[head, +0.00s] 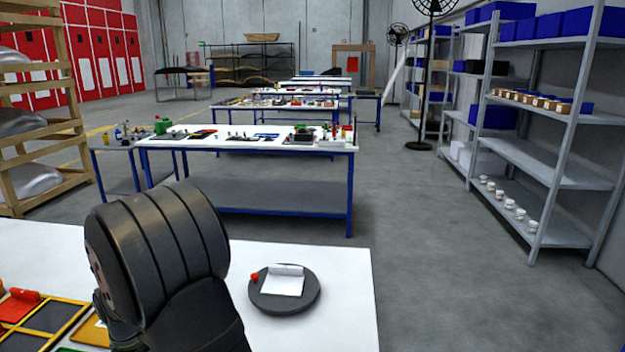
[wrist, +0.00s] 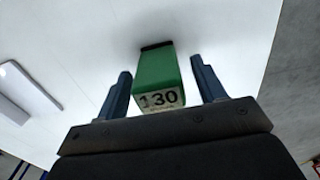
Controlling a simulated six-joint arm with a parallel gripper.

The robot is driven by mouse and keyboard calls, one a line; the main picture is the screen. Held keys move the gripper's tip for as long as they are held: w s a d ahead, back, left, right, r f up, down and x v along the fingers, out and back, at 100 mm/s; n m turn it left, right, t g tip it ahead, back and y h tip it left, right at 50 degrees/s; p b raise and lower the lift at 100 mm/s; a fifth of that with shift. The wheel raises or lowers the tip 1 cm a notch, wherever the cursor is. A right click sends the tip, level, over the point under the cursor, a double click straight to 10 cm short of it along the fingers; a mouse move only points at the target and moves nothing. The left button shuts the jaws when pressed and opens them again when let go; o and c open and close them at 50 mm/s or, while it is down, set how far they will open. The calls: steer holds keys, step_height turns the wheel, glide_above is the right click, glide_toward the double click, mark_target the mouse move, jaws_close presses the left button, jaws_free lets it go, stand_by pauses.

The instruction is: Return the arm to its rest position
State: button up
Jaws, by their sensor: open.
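My gripper (wrist: 160,67) is open in the wrist view, with one blue finger on each side. A green block (wrist: 157,72) with a dark far end and a white face marked "130" shows between the fingers. A gap shows on both sides of the block, wider on the right. I cannot tell how far the block is from the fingers in depth. In the head view my dark arm fills the lower left, and the gripper and the green block do not show there.
The white table (head: 345,300) carries a dark round disc (head: 307,300) with a white piece (head: 283,284) and a red knob (head: 254,277). A yellow-framed tray (head: 72,307) with a red part (head: 18,303) lies at lower left. Open floor is at right.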

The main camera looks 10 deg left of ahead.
steer(key=shift+r, duration=1.8)
